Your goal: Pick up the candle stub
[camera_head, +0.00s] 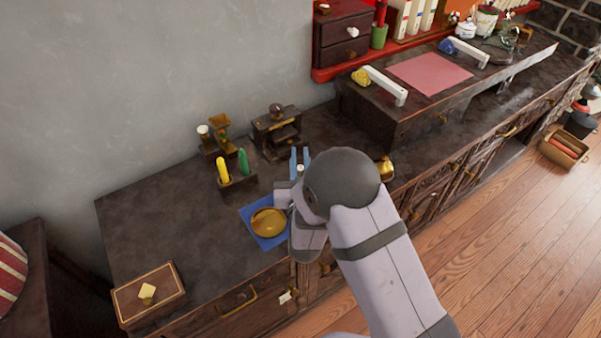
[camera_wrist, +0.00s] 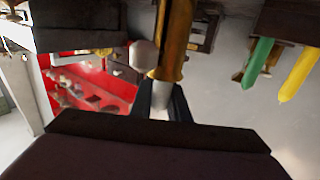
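A short white candle stub (camera_wrist: 160,106) sits between the two dark fingers of my gripper (camera_wrist: 161,92) in the wrist view. It fills most of the narrow gap; I cannot tell whether both fingers press on it. A tall brass piece (camera_wrist: 176,38) meets the stub, seemingly a candlestick seen upside down. In the head view my gripper (camera_head: 300,156) is low over the counter, with its blue fingers either side of a small white spot that looks like the stub (camera_head: 300,168). My own arm hides what lies below it.
A brass dish (camera_head: 268,222) on a blue cloth (camera_head: 247,212) lies just left of my gripper. A holder with a yellow candle (camera_head: 222,172) and a green candle (camera_head: 243,161) stands behind it. A wooden box (camera_head: 149,294) is at front left.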

